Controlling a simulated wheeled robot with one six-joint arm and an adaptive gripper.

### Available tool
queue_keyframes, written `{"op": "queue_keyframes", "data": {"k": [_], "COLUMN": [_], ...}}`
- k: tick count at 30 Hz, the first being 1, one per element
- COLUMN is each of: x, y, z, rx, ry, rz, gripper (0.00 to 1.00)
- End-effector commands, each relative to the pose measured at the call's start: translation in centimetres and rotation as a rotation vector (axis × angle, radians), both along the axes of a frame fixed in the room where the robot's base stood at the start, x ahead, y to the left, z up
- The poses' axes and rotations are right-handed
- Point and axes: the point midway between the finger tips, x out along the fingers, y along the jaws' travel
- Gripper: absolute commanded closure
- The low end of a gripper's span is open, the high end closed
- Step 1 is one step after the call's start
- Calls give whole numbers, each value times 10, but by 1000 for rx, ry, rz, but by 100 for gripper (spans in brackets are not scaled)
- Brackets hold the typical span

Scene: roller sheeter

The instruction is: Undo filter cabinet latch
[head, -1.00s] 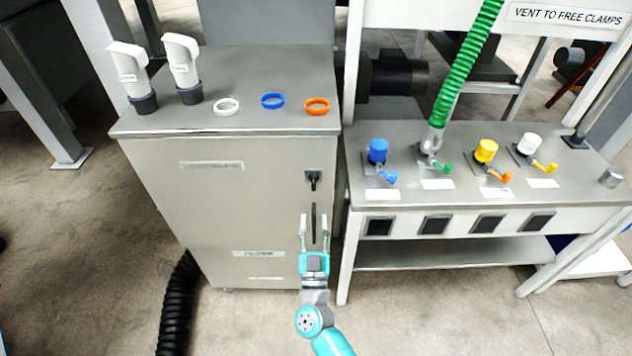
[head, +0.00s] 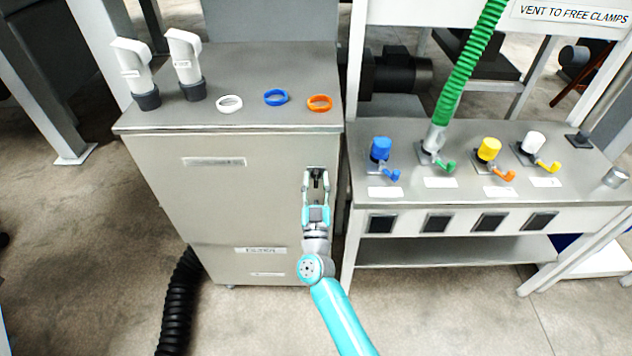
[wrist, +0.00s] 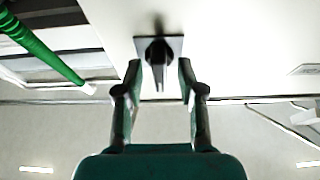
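The filter cabinet (head: 200,215) is a grey metal box with a label reading roughly "FILTER" low on its front. Its latch, a small black handle on a square plate, is on the upper right of the front; in the wrist view the latch (wrist: 158,55) points toward the space between the fingers. My gripper (head: 316,176) is at the latch in the head view and partly covers it. In the wrist view my gripper (wrist: 159,75) is open, with one finger on each side of the handle and visible gaps to both.
White spouts (head: 186,65) and white, blue and orange rings (head: 319,103) are on the cabinet top. A bench (head: 480,205) with coloured valves and a green hose (head: 470,65) stands close on the right. A black hose (head: 178,310) lies at the lower left.

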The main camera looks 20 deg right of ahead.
Motion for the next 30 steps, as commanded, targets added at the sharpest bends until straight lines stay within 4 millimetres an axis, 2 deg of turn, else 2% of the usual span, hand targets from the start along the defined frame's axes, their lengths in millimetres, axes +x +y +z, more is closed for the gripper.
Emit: {"op": "queue_keyframes", "data": {"k": [4, 6, 9, 20, 30], "x": [0, 0, 0, 0, 0], "y": [0, 0, 0, 0, 1], "z": [0, 0, 0, 0, 0], "rx": [0, 0, 0, 40, 258], "ry": [0, 0, 0, -14, -85], "rz": [0, 0, 0, -1, 0], "gripper": [61, 79, 100, 100, 100]}}
